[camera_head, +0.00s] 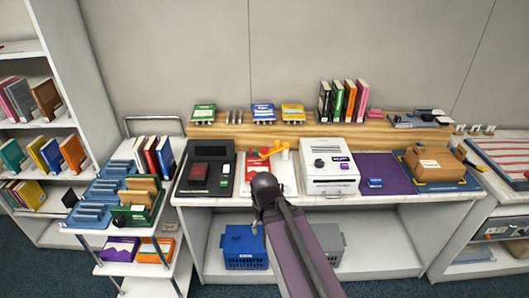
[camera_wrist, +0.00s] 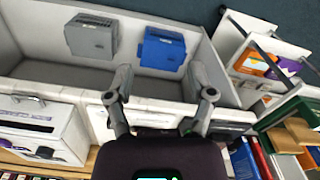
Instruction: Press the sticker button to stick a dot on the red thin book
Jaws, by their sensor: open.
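A dark station (camera_head: 208,152) stands at the left of the white table. A small flat red item (camera_head: 199,174), which looks like the red thin book, lies on it. A white machine (camera_head: 330,160) with a dark round knob and purple labels stands to the right. My arm reaches up to the table's front edge at the middle. In the wrist view my gripper (camera_wrist: 165,84) has its fingers spread apart with nothing between them. The head view does not show the fingertips clearly.
Blue (camera_head: 245,246) and grey (camera_head: 329,243) baskets stand on the table's lower shelf. A cart with upright books (camera_head: 158,157) is at the left. A red-and-white pad with an orange-yellow object (camera_head: 264,151) lies between station and machine. A purple mat (camera_head: 378,166) and cardboard box (camera_head: 435,161) are at right.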

